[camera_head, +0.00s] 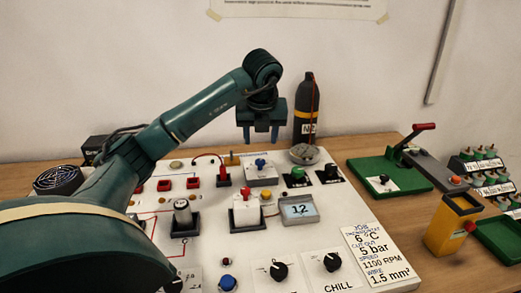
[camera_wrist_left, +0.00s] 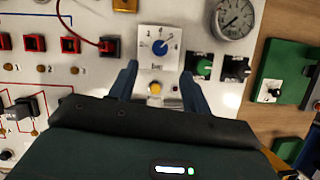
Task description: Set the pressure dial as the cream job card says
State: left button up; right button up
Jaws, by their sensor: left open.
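The pressure dial is a blue knob on a white box (camera_head: 261,173) near the middle of the panel. In the left wrist view the blue knob (camera_wrist_left: 159,47) sits on a numbered white face, and its pointer seems turned to the upper right. The cream job card (camera_head: 378,257) lies at the panel's front right and reads 6 °C, cut out 5 bar, 1100 RPM, wire 1.5 mm². My left gripper (camera_head: 260,141) is open and empty, pointing down above the dial; its fingers (camera_wrist_left: 159,70) are apart on either side, just short of the knob. My right gripper is out of view.
A round gauge (camera_wrist_left: 235,17) lies right of the dial, before a dark gas bottle (camera_head: 306,108). Green (camera_head: 298,174) and black knobs stand nearby. A green lever base (camera_head: 385,178) stands at right.

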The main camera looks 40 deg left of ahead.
pick_arm(q)
jog(key=v, duration=0.4)
dwell(0.6)
